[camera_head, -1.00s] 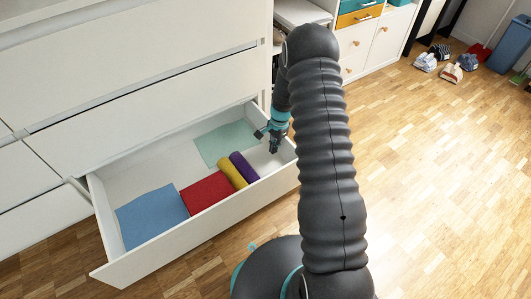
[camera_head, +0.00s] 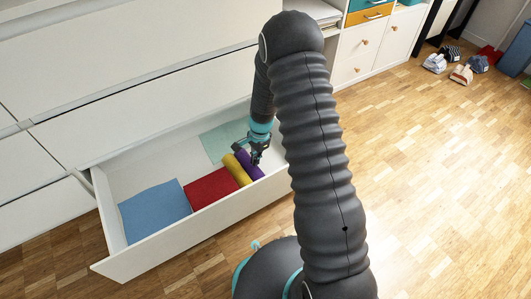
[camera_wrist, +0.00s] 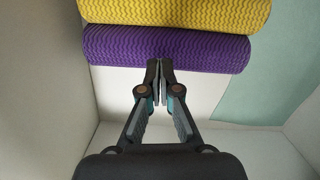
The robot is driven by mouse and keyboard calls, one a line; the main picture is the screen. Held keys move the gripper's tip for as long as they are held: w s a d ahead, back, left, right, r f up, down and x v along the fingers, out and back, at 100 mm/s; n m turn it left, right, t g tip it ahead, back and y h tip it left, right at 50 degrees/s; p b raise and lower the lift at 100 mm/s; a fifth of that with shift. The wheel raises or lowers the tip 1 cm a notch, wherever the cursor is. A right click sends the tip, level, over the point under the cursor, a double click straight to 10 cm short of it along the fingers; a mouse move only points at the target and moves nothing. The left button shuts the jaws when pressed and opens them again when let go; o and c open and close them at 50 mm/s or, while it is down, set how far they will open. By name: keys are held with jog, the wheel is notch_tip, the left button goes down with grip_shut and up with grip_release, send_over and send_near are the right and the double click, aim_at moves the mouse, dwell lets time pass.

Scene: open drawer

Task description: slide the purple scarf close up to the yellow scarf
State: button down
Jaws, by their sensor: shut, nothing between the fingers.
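The purple scarf (camera_head: 251,166) is a ribbed roll in the open drawer, just right of the yellow scarf (camera_head: 238,170). In the wrist view the purple scarf (camera_wrist: 165,49) lies parallel to the yellow scarf (camera_wrist: 175,13), with their long sides meeting and no clear gap between them. My gripper (camera_head: 256,161) is shut and empty. In the wrist view its fingertips (camera_wrist: 159,64) are at the near long side of the purple scarf, around its middle, and look to be touching it.
The drawer (camera_head: 200,230) also holds a red folded cloth (camera_head: 211,190), a blue folded cloth (camera_head: 155,211) and a pale green cloth (camera_head: 222,140). In the wrist view bare drawer floor (camera_wrist: 100,100) shows on the gripper's side of the purple scarf. The drawer walls are close by.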

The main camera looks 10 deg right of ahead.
jog(key=shift+s+a+f, duration=0.3)
jog(key=shift+a+f, duration=0.2)
jog(key=shift+f+b, duration=0.3)
jog(key=shift+b, duration=0.1)
jog(key=shift+f, duration=0.1)
jog(key=shift+w+d+f, duration=0.1)
jog(key=shift+w+d, duration=0.1)
jog(key=shift+d, duration=0.45)
jog(key=shift+w+d+r+p, duration=0.1)
jog(key=shift+r+p, duration=0.55)
jog(key=shift+r, duration=0.1)
